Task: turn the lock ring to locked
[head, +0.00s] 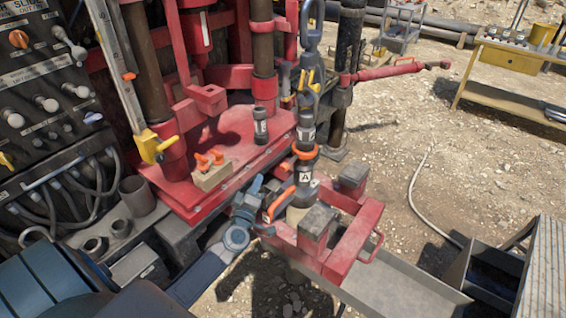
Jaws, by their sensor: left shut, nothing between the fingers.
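A dark tool stack marked "A" (305,178) stands upright in the red frame, below a hanging chain hook (312,60). An orange ring (305,151) goes around the stack above the "A" label. I cannot read its lock position. An orange curved handle (279,204) slants up beside the stack's lower left. My left gripper (264,203) is shut and empty, just left of this handle. Whether it touches the handle cannot be told. My right gripper is out of view.
A red frame (362,238) with grey blocks surrounds the stack's foot. A red deck (228,150) behind holds a block with orange handles (211,172) and a small dark cylinder (261,127). A control panel (45,90) stands at left. Open gravel lies right.

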